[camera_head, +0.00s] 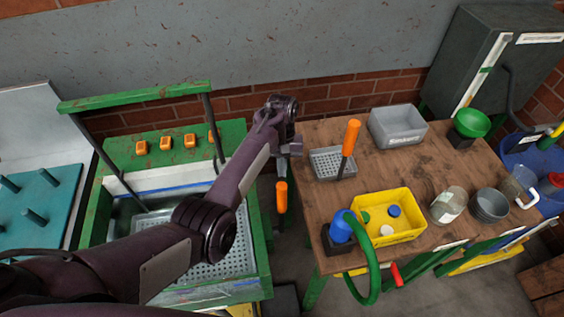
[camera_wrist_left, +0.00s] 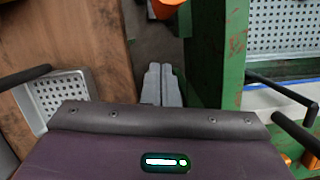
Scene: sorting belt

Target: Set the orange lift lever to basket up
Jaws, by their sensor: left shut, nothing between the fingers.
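The orange lift lever (camera_head: 282,197) stands at the right side of the green sink station (camera_head: 262,240), in the gap before the wooden table. Its orange grip also shows at the top edge of the wrist view (camera_wrist_left: 170,6), partly cut off. My left gripper (camera_head: 290,148) is above the gap, farther back than the lever and apart from it. In the wrist view its two grey fingers (camera_wrist_left: 161,84) are together with nothing between them. My left arm covers part of the station and its perforated basket (camera_head: 235,262). My right gripper is not in view.
The wooden table (camera_head: 305,220) holds a small perforated basket (camera_head: 325,163) with an orange handle (camera_head: 350,137), a grey bin (camera_head: 397,127) and a yellow tray (camera_head: 402,236). Orange knobs (camera_head: 166,142) and a green-topped frame (camera_head: 135,96) are at the station's back.

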